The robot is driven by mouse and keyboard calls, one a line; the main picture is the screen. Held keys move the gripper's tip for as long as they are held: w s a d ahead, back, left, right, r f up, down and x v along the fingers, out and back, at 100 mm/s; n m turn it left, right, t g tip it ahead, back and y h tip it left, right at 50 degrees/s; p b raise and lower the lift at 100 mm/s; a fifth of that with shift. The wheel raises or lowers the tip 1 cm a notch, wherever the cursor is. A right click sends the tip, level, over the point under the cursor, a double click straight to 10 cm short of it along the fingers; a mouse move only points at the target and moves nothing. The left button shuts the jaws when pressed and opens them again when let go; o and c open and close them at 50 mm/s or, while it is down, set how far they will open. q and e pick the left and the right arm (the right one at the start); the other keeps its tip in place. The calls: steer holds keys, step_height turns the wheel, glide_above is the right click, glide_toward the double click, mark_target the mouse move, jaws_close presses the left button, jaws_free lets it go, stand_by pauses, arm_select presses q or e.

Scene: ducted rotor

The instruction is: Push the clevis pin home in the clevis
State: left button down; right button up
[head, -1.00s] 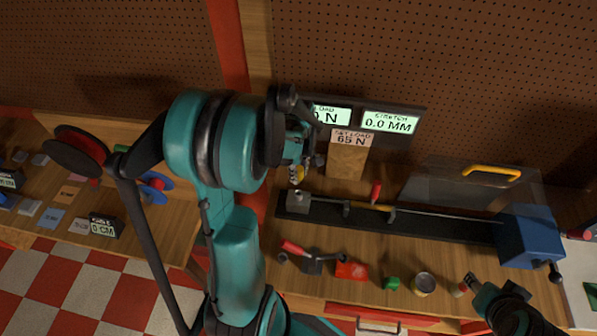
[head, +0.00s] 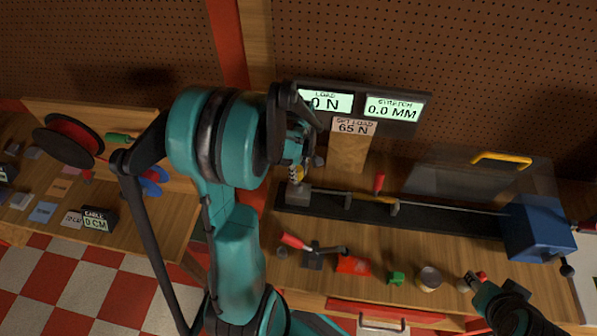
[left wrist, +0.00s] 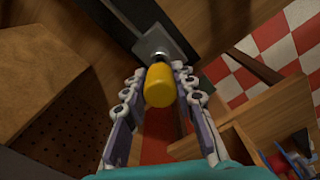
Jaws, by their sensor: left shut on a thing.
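My left gripper (head: 298,160) is over the left end of the black rail, fingers pointing down. In the left wrist view its two fingers (left wrist: 160,92) are shut on the yellow handle (left wrist: 160,88) of the clevis pin. A silver tip (left wrist: 159,54) shows beyond the yellow part, against the grey metal clevis block (left wrist: 175,35). In the head view the yellow part (head: 298,173) is just above the clevis block (head: 297,194). How deep the pin sits is hidden. My right gripper (head: 476,284) is low at the right; its finger opening is unclear.
A thin rod (head: 450,208) runs along the rail to a blue box (head: 537,232). Displays (head: 395,107) behind read 0 N and 0.0 MM; the set load card (head: 353,126) reads 65 N. A red-handled lever (head: 312,255), red block (head: 353,265), green piece (head: 396,278) and can (head: 428,278) stand in front.

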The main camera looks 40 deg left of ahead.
mark_target(298, 169)
arm_select(q)
steer(key=shift+f+b, duration=0.2)
steer(key=shift+b, duration=0.1)
stand_by(0.4)
steer(key=shift+f+b, duration=1.75)
steer(key=shift+f, duration=0.15)
steer(key=c, duration=1.2)
jaws_free()
steer(key=shift+o, duration=0.2)
steer(key=shift+r, duration=0.1)
step_height(298, 169, up, 12)
steer(key=s+d+f+m+t+b, duration=0.3)
steer(key=d+f+m+b, duration=0.2)
steer(key=d+m, duration=0.3)
steer(key=s+d+f+m+t+b, duration=0.3)
steer(key=d+f+m+t+b, duration=0.1)
steer(key=d+m+b, duration=0.3)
steer(key=d+f+m, duration=0.1)
steer(key=d+m, duration=0.1)
steer(key=shift+s+d+f+m, duration=0.2)
steer(key=shift+s+d+m, duration=0.1)
steer(key=shift+s+m, duration=0.1)
